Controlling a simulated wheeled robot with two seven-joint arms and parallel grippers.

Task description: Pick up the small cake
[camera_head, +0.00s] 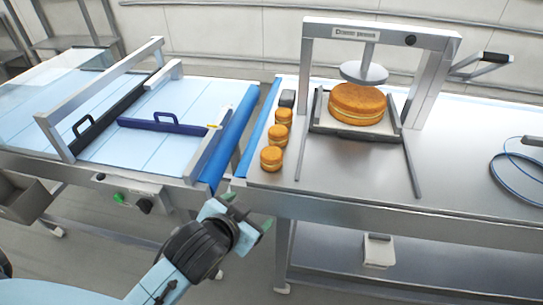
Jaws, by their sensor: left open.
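Several small round cakes stand in a row near the left edge of the metal table. The nearest small cake (271,159) is golden brown with a pale filling band. Another small cake (278,135) stands behind it, and one more (284,115) is behind that. A large cake (357,103) of the same look sits under the press. My left gripper (248,212) is open and empty, in front of and below the table edge, left of and nearer than the nearest small cake. My right gripper is not in view.
The metal press frame (308,75) with its round plate (364,73) stands right of the small cakes. A conveyor (130,140) with guide rails lies to the left. A blue cable (518,170) lies at right. The table front (350,180) is clear.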

